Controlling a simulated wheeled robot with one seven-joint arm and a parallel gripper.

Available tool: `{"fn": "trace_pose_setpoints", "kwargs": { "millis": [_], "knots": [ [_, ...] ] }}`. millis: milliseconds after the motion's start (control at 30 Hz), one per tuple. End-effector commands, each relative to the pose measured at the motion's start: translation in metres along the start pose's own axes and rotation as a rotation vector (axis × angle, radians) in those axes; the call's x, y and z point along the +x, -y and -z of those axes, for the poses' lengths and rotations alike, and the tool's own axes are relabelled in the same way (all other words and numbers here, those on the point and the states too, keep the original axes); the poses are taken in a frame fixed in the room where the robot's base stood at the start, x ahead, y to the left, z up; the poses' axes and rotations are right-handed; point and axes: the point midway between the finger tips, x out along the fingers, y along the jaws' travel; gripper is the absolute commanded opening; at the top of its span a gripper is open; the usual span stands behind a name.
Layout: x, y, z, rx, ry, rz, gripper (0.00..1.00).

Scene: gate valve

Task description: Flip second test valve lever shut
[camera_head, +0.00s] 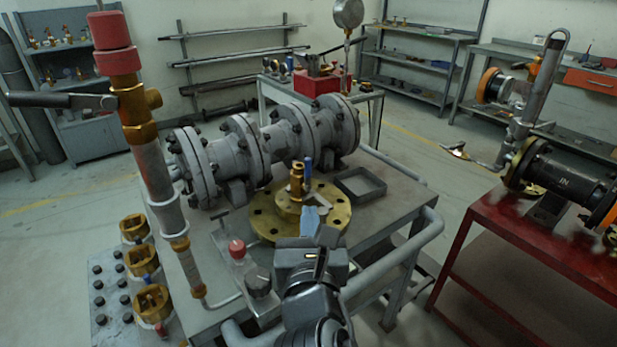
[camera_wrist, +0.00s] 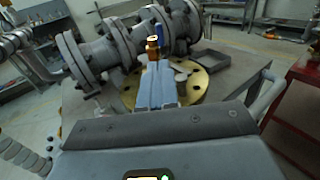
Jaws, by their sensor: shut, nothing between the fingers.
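A small brass valve (camera_head: 297,182) stands upright on a round brass flange (camera_head: 268,217) on the grey bench. A blue lever (camera_head: 308,168) stands upright at its right side. In the wrist view the brass valve (camera_wrist: 152,48) and blue lever (camera_wrist: 160,33) rise just beyond my fingertips. My gripper (camera_head: 310,213) is shut and empty, in front of the valve and above the flange. In the wrist view its shut fingers (camera_wrist: 156,68) hide the valve's lower part. I cannot tell whether they touch it. A larger brass valve (camera_head: 137,112) at left has a dark lever (camera_head: 60,100) pointing left.
A grey flanged pipe body (camera_head: 265,148) lies behind the flange. A shallow grey tray (camera_head: 360,185) sits to its right. A tall pipe with a red cap (camera_head: 117,62) rises at left. A red bench (camera_head: 540,250) stands at right, beyond a floor gap.

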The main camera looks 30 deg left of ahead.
Motion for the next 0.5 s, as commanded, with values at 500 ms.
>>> {"fn": "trace_pose_setpoints", "kwargs": {
  "millis": [500],
  "knots": [
    [0.095,-0.001,0.000,0.000,0.000,-0.001,0.00]
  ]
}}
